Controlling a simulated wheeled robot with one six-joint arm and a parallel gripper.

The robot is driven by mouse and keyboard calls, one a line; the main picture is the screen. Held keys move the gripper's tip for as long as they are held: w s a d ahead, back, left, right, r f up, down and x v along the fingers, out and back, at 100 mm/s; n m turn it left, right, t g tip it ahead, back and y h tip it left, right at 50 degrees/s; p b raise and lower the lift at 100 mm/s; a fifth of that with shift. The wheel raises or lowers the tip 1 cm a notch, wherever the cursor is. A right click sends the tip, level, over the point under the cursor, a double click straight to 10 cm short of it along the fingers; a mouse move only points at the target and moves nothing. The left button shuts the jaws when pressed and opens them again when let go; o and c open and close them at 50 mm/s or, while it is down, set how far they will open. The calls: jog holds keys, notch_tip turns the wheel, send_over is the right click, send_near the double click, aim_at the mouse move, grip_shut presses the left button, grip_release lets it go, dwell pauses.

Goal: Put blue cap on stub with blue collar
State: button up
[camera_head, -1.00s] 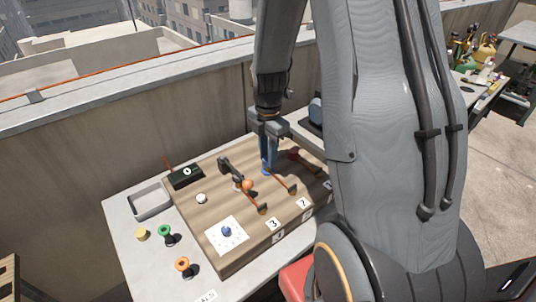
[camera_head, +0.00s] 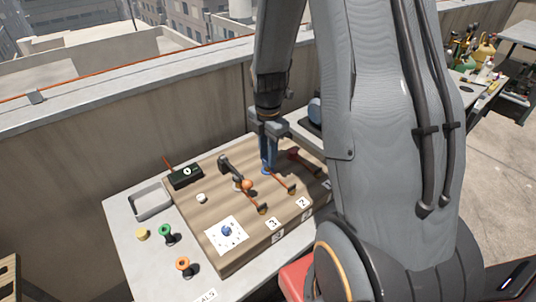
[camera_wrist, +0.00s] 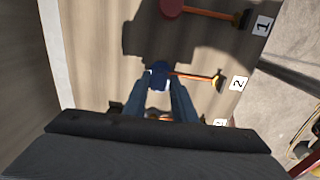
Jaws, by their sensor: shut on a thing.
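My gripper (camera_head: 267,160) points down at the back of the wooden board and is shut on the blue cap. The blue cap (camera_wrist: 159,73) shows between the fingertips in the wrist view, and it is a small blue patch (camera_head: 265,170) in the head view. It is at the inner end of the orange lever labelled 2 (camera_wrist: 240,83). The stub and its collar under the cap are hidden, so I cannot tell whether the cap is seated. Another blue round piece (camera_head: 227,231) stands on a white card at the board's front left.
A grey tray (camera_head: 151,202), a yellow cap (camera_head: 142,235), a green spool (camera_head: 166,234) and an orange spool (camera_head: 184,265) stand left.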

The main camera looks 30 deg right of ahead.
jog(key=shift+f+b, duration=0.45)
jog(key=shift+f, duration=0.9)
dwell(1.6)
jog(key=o, duration=1.1)
jog(key=shift+r+b, duration=0.9)
jog(key=shift+r, duration=3)
jog(key=shift+s, duration=0.1)
